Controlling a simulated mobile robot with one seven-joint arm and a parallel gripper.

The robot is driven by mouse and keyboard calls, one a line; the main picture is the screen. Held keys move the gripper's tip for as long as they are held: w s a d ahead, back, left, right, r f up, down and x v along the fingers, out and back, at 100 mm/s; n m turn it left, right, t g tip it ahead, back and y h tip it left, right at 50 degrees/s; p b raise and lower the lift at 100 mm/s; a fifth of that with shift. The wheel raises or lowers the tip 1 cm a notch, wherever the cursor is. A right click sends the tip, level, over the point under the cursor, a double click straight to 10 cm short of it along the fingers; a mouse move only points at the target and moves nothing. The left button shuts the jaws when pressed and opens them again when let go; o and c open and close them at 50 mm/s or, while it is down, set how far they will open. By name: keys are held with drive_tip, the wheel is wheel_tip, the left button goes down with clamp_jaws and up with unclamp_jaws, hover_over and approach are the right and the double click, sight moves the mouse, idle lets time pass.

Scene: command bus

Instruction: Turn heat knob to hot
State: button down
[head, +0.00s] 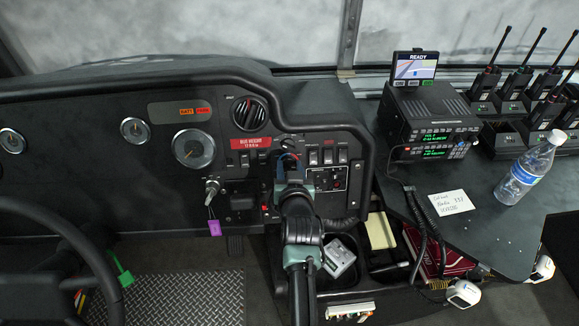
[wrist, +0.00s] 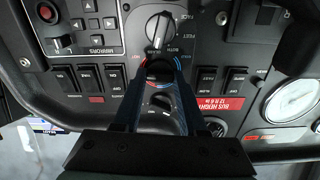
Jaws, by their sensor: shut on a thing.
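The heat knob (wrist: 158,73) is a dark dial on the black dash panel, with a red arc at its left and a blue arc at its right in the upside-down wrist view. My gripper (wrist: 160,66) has its two dark fingers closed on either side of this knob. In the head view my gripper (head: 288,166) reaches up to the panel and covers most of the knob. Only bits of the coloured arc show around it there. Where the knob's pointer stands cannot be told.
A knob with a white pointer (wrist: 159,29) and another dark knob (wrist: 161,108) sit close on either side. Rocker switches (head: 328,156) flank the dials. A key with a purple tag (head: 216,228) hangs at left. A radio (head: 428,120) and bottle (head: 526,170) stand at right.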

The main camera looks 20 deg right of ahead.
drive_tip(key=shift+m, duration=0.9)
drive_tip(key=shift+c, duration=2.3)
unclamp_jaws()
drive_tip(key=shift+s, duration=0.1)
drive_tip(key=p+v, duration=0.2)
drive_tip(key=v, duration=1.1)
